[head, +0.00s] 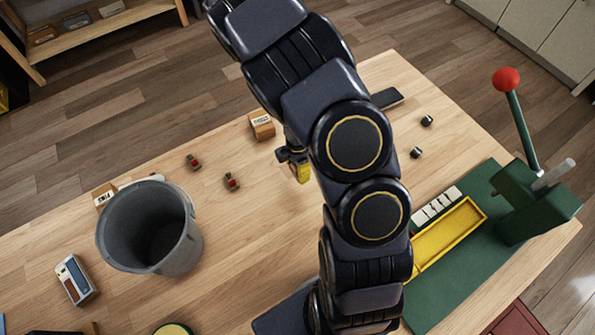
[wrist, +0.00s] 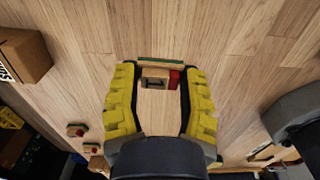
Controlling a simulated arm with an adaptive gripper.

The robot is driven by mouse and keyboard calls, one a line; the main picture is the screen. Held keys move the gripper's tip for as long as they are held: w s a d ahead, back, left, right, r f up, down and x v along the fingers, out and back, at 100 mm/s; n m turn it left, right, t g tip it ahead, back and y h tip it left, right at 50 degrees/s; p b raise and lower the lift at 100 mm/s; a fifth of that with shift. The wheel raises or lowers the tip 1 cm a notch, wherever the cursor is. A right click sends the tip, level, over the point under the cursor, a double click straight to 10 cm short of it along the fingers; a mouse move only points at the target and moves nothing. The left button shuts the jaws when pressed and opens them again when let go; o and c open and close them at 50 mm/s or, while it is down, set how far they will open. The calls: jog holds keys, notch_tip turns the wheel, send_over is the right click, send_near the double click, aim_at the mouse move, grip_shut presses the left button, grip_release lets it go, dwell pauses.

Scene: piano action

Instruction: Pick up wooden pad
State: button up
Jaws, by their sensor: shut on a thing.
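My gripper (wrist: 158,84) shows its two yellow fingers in the wrist view, shut on the wooden pad (wrist: 156,106). The pad is a pale wooden piece with a dark recess, a red patch at its right and a green strip along its far edge. In the head view one yellow finger of my gripper (head: 301,172) shows beside my arm, above the table. The pad is hidden there behind my arm and gripper. I cannot tell whether the pad touches the table.
On the wooden table (head: 275,225) stand a grey bucket (head: 125,235), a small cardboard box (head: 262,126) and two small red-topped pieces (head: 193,162), (head: 232,182). A green mat (head: 455,275) at right holds a yellow tray (head: 450,238) and a green lever press (head: 535,205).

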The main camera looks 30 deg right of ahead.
notch_tip(320, 180, up, 24)
jog(key=w+m, duration=0.1)
jog(key=m, duration=0.1)
jog(key=shift+w, duration=0.2)
jog(key=w+a+m, duration=0.1)
jog(key=w+m, duration=0.2)
jog(key=m, duration=0.1)
jog(key=w+a+m, duration=0.1)
jog(key=w+m, duration=0.1)
jog(key=m, duration=0.2)
jog(key=w+a+m, duration=0.1)
jog(key=w+m, duration=0.2)
jog(key=m, duration=0.1)
jog(key=shift+w+a+r, duration=0.1)
jog(key=shift+w+r, duration=0.05)
jog(key=shift+w, duration=0.15)
jog(key=shift+w+a+r+m, duration=0.1)
jog(key=shift+w+a+m, duration=0.1)
jog(key=shift+w+m, duration=0.45)
jog(key=shift+w+a+r+m, duration=0.1)
jog(key=shift+w+a+m, duration=0.1)
jog(key=shift+m, duration=0.85)
